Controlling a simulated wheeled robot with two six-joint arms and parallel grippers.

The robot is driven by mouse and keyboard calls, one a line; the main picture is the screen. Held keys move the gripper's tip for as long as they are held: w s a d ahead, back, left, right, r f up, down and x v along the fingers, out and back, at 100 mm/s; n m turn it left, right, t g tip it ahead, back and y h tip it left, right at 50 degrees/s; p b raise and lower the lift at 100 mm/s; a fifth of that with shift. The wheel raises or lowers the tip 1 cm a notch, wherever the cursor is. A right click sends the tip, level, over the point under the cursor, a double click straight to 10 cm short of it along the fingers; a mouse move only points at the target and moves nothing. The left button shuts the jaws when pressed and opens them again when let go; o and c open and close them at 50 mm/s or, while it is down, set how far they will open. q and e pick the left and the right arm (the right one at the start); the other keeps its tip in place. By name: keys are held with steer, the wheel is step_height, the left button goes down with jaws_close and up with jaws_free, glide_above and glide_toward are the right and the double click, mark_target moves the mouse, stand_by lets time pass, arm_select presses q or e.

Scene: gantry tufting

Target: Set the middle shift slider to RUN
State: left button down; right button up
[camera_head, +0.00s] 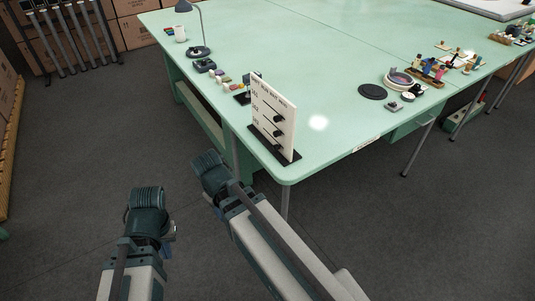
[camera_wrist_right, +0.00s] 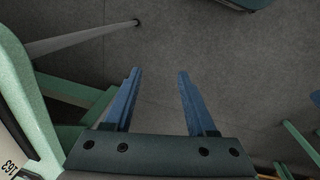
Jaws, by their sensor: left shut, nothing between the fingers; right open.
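A white upright shift board (camera_head: 264,110) stands on a dark base at the table's near corner. It has column headings and several labelled rows, with dark slider knobs toward its right side. The middle slider (camera_head: 277,133) is small, and its exact setting cannot be read. My left gripper (camera_head: 171,232) is low at the left, in front of the table and well apart from the board; its fingers are mostly hidden. My right gripper (camera_wrist_right: 157,95) is open and empty above the floor in the wrist view. In the head view its fingers are mostly hidden, below and left of the board.
The green table (camera_head: 335,75) has clear room right of the board. A lamp (camera_head: 199,45) and small coloured items stand behind the board. A black disc (camera_head: 372,91) and a round dish (camera_head: 399,79) lie to the right. Cartons (camera_head: 95,28) stand at the back left.

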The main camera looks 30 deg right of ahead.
steer(key=w+d+f+n+h+b, duration=0.3)
steer(key=d+f+b, duration=0.3)
steer(key=f+b, duration=0.15)
steer(key=n+t+h, duration=0.2)
steer(key=n+h, duration=1)
steer(key=h, duration=0.1)
glide_toward(277, 133)
arm_select(q)
step_height(277, 133, down, 10)
arm_select(e)
steer(key=w+d+f, duration=0.1)
steer(key=w+d, duration=0.1)
steer(key=d, duration=0.6)
steer(key=shift+d, duration=0.25)
arm_select(q)
steer(key=shift+f, duration=0.1)
arm_select(e)
steer(key=shift+s, duration=0.1)
steer(key=shift+c, duration=0.2)
jaws_close()
